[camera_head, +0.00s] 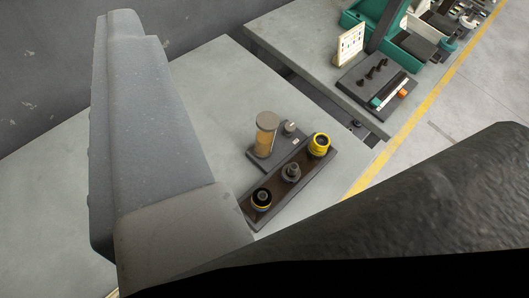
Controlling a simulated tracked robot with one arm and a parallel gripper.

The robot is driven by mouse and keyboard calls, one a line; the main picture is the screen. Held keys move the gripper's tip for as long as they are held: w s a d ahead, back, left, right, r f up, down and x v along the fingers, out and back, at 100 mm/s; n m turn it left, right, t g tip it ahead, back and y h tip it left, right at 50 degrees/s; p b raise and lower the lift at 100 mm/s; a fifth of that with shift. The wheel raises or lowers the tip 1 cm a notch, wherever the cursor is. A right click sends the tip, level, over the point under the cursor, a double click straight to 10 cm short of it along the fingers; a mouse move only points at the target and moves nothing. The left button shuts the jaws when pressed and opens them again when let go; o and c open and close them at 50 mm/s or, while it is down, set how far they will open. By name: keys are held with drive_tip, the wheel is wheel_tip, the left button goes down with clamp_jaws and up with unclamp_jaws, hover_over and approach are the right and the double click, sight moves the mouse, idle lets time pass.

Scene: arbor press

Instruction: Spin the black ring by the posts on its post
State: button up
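A dark tray (249,217) on the grey bench holds three round pieces in a row. A black round piece with a thin yellow band (261,198) is at its near left end and looks like the black ring. A yellow ring with a dark centre (319,146) is at the far right end. Any small posts on the black ring are too small to make out. Large grey and dark parts of mine fill the left and lower right, close to the camera. No fingertips can be made out, and nothing touches the ring.
An amber cylinder with a grey cap (266,136) and a small knob (290,127) stand on a plate just behind the tray. A second bench (290,35) holds a teal press (400,40), a sign (350,45) and a black board (360,88). The bench left of the tray is bare.

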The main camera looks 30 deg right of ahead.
drive_tip(key=o, duration=0.7)
drive_tip(key=shift+w, duration=0.1)
drive_tip(key=shift+o, duration=0.4)
drive_tip(key=w+d+f+m+g+h, duration=0.1)
drive_tip(key=w+d+f+m+g, duration=0.2)
drive_tip(key=w+f, duration=0.3)
wheel_tip(320, 180, down, 3)
drive_tip(key=shift+w+d+r+m, duration=0.2)
drive_tip(key=shift+d+m, duration=0.05)
drive_tip(key=shift+m, duration=0.55)
drive_tip(key=m+g+y, duration=0.1)
drive_tip(key=m+g, duration=1.1)
drive_tip(key=m, duration=0.4)
hover_over(262, 195)
wheel_tip(262, 195, down, 34)
wheel_tip(262, 195, down, 13)
drive_tip(key=shift+a+f+p, duration=0.1)
drive_tip(key=shift+f+p, duration=0.1)
drive_tip(key=shift+p, duration=0.15)
